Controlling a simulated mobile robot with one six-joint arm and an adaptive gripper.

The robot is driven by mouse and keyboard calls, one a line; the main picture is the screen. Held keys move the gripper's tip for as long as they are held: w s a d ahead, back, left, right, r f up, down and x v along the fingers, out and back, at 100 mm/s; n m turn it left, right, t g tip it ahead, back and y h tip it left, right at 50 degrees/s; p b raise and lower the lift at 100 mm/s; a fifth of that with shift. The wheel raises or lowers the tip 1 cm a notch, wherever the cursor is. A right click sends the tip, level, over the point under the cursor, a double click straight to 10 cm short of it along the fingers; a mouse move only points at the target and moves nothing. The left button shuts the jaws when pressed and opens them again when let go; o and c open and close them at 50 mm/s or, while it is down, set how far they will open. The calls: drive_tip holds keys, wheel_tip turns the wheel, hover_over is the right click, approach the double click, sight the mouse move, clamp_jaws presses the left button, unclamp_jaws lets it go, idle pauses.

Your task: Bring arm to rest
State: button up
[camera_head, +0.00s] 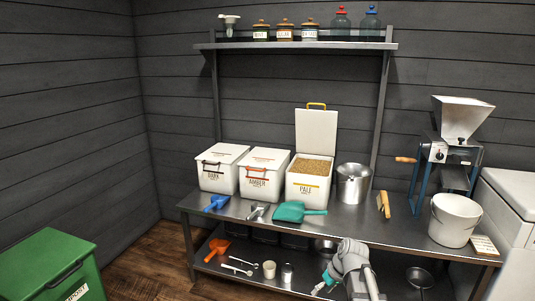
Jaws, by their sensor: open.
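My grey arm (352,262) is folded in front of the steel bench (350,228), low in the picture right of the middle. The end of the arm points down and left, with my gripper (319,287) small at its tip before the lower shelf. It is open, and I see nothing held between its fingers. The fingers are too small to make out in detail.
On the bench stand white bins marked dark (219,180), amber (262,185) and pale (307,189), the last open with grain. Scoops, a steel pot (352,185), a brush (384,204), a white bucket (453,221) and a mill (450,150) also stand there. A green bin (45,270) is left.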

drive_tip(key=s+f+m+g+h, duration=0.1)
drive_tip(key=s+m+h, duration=0.35)
drive_tip(key=s, duration=0.65)
wheel_tip(320, 180, up, 31)
drive_tip(key=p, duration=3.1)
drive_tip(key=shift+a+r+m+p, duration=0.2)
drive_tip(key=shift+a+m+p, duration=0.05)
drive_tip(key=shift+m+p, duration=0.15)
